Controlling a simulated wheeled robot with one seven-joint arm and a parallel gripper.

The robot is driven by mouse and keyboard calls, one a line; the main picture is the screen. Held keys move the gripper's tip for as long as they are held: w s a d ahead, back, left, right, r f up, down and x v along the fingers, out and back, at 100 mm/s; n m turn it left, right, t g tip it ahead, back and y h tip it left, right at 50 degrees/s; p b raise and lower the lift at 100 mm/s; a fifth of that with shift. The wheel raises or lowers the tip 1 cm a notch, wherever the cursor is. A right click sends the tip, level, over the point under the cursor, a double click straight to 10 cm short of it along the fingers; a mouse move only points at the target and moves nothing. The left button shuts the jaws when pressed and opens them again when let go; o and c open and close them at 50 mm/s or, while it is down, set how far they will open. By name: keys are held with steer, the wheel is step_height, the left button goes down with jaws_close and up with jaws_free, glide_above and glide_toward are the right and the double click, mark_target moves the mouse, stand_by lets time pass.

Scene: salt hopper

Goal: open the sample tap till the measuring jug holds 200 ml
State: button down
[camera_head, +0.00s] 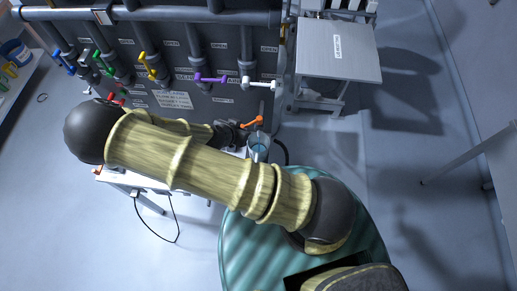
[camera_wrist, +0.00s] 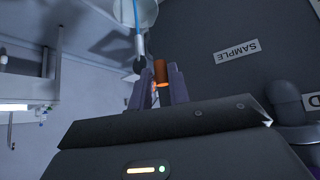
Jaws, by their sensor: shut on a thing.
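The orange sample tap handle (camera_head: 252,121) sticks out low on the dark panel, right of my gripper (camera_head: 230,132). In the wrist view my gripper (camera_wrist: 159,88) is shut on the orange handle (camera_wrist: 160,71), which shows between the two fingers. The measuring jug (camera_head: 258,147) stands just below the tap, partly hidden by my arm; it shows light blue inside. In the wrist view, which is upside down, a thin blue stream (camera_wrist: 138,20) runs between the dark spout and the clear jug (camera_wrist: 146,10). The jug's level cannot be read.
Other taps line the panel, including a purple handle (camera_head: 211,79), a white handle (camera_head: 258,84) and a yellow handle (camera_head: 147,64). An inverted SAMPLE label (camera_wrist: 237,51) is beside the tap. A labelled platform (camera_head: 345,55) stands at right. Floor to the right is mostly clear.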

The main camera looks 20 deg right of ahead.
steer(key=shift+w+a+f+m+g+h+p, duration=0.1)
steer(key=shift+w+a+m+g+h+p, duration=0.1)
steer(key=shift+w+m+g+h, duration=0.35)
steer(key=shift+w+a+m+g+h+p, duration=0.15)
steer(key=shift+w+m+g, duration=0.2)
steer(key=shift+w+m, duration=0.5)
steer(key=shift+s, duration=0.15)
steer(key=shift+d, duration=0.15)
steer(key=shift+s, duration=0.2)
steer(key=shift+w, duration=0.15)
stand_by(4.4)
stand_by(0.5)
steer(key=w+m+g, duration=0.1)
steer(key=m, duration=0.1)
steer(key=w+m+g+b, duration=0.1)
steer(key=m, duration=0.1)
steer(key=shift+w+h, duration=0.3)
steer(key=shift+h, duration=0.1)
